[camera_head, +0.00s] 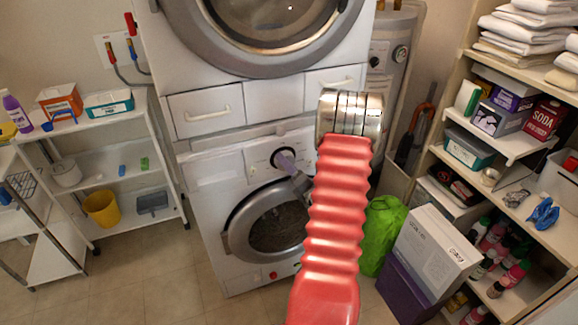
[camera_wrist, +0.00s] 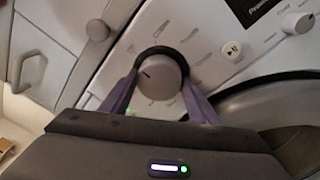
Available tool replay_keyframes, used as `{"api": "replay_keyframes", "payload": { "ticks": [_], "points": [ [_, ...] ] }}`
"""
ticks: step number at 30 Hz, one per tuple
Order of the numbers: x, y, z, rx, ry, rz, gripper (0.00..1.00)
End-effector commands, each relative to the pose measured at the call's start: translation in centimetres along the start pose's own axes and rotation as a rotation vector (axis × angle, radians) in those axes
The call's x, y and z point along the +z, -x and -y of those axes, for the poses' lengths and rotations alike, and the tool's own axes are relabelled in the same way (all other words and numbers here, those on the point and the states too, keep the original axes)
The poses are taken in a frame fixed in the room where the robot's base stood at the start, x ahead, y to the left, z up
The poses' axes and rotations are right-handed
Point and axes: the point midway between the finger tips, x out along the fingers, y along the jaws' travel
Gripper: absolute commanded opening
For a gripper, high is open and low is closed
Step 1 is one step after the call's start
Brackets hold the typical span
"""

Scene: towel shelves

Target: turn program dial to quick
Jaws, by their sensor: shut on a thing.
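The program dial (camera_wrist: 160,78) is a grey round knob with a dark pointer line and a black ring behind it, on the lower machine's white front panel. In the wrist view my gripper (camera_wrist: 160,92) has its two purple fingers shut on the dial, one on each side. The lettering around the dial is too small to read, so I cannot tell which program the pointer marks.
A round door (camera_head: 268,222) is below the panel. A play/pause button (camera_wrist: 231,49) and a small knob (camera_wrist: 298,22) are to the dial's right.

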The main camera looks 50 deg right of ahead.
Motion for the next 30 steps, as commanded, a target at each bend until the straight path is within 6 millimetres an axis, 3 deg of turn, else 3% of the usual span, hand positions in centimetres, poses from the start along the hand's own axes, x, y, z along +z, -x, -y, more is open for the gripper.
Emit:
{"api": "replay_keyframes", "payload": {
  "ticks": [6,19,30],
  "points": [
    [-0.02,0.03,0.12,-0.003,-0.001,0.000,0.33],
    [-0.07,0.06,0.23,0.002,-0.066,0.005,0.33],
    [-0.19,0.06,0.34,0.027,-0.310,0.023,0.33]
  ]
}}
